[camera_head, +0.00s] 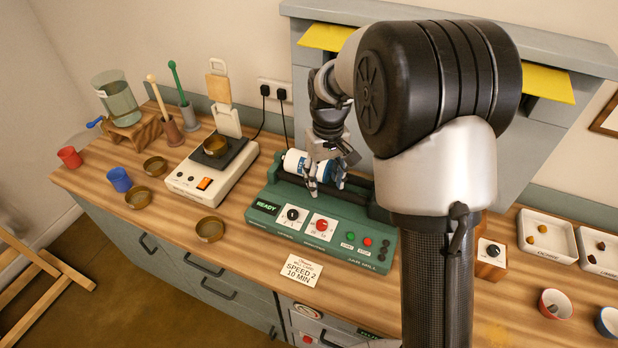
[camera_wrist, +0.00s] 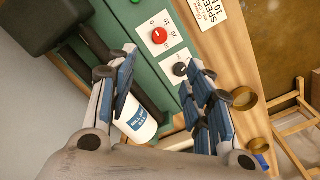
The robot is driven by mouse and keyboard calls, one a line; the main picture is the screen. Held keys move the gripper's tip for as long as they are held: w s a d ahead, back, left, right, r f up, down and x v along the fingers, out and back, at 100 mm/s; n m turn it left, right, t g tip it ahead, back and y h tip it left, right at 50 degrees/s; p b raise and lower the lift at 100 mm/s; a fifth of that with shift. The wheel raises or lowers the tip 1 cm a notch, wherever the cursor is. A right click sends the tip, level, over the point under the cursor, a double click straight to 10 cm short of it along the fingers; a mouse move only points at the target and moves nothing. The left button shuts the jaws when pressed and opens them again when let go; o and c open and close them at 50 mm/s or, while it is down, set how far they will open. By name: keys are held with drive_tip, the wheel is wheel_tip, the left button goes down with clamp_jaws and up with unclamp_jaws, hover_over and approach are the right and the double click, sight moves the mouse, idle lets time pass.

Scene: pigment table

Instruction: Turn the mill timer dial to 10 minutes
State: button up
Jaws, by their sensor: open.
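The mill (camera_head: 340,245) is a green machine on the wooden bench. Its timer dial is a red knob (camera_head: 321,226) on a white square plate marked with numbers; the knob also shows in the wrist view (camera_wrist: 159,36). Which number its mark points at is too small to tell. A black knob (camera_head: 292,214) on a white plate sits just left of it. My gripper (camera_head: 325,188) is open, above and behind the dials, close to the white-and-blue jar (camera_head: 294,162) on the rollers. In the wrist view the two fingers (camera_wrist: 160,72) are spread, and neither touches the red knob.
A card (camera_head: 300,271) reading "SPEED 2 10 MIN" lies before the mill. A green display (camera_head: 266,207) reads "READY". Green and red buttons (camera_head: 366,241) sit right of the dial. A scale (camera_head: 210,172) stands left. A small box with a dial (camera_head: 491,258) stands right.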

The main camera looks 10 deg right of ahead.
sight(322, 223)
wheel_tip(322, 223, down, 18)
drive_tip(key=b, duration=0.3)
drive_tip(key=shift+w, duration=0.15)
drive_tip(key=shift+r, duration=0.1)
drive_tip(key=shift+c, duration=0.4)
drive_tip(key=c, duration=1)
